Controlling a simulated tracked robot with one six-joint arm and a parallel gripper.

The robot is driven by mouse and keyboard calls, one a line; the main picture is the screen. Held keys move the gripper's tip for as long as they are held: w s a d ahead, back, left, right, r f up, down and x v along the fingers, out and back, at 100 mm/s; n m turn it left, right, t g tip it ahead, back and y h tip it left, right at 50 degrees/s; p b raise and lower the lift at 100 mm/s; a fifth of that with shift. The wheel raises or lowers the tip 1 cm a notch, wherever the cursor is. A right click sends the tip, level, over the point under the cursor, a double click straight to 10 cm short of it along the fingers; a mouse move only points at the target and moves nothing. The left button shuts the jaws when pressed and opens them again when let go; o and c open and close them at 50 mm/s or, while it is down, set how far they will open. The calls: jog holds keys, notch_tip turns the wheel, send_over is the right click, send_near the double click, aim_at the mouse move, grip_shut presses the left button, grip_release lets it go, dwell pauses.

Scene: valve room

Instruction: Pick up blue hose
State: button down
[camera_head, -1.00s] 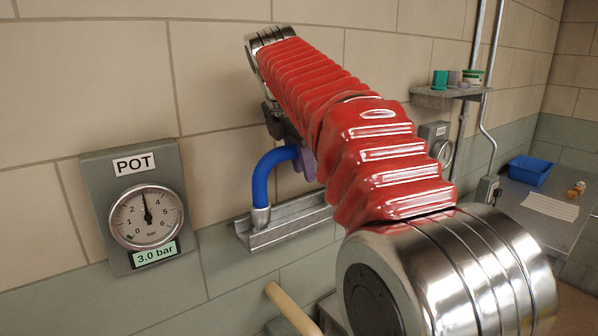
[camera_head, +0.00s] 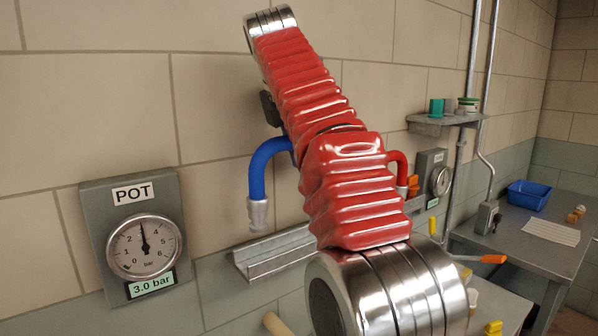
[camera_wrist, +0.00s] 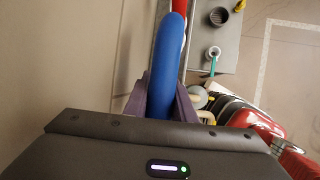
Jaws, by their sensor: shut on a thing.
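The blue hose (camera_head: 257,170) is a bent tube with a metal end fitting (camera_head: 257,213) pointing down. In the head view the fitting hangs just above the grey metal rail (camera_head: 262,264) on the wall. In the wrist view the hose (camera_wrist: 169,55) runs between the purple fingers of my gripper (camera_wrist: 163,98), which is shut on it. In the head view my red-sleeved arm hides most of the gripper and the far end of the hose.
A gauge panel labelled POT (camera_head: 133,235) reads 3.0 bar at the left. A red hose (camera_head: 400,165) shows right of my arm. A small shelf (camera_head: 440,121) and a table with a blue bin (camera_head: 528,195) stand at the right.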

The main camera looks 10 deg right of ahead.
notch_tip(320, 180, up, 2)
dwell(0.5)
jog(key=shift+r, duration=0.1)
jog(key=shift+s+f, duration=0.1)
jog(key=shift+f, duration=0.1)
dwell(0.6)
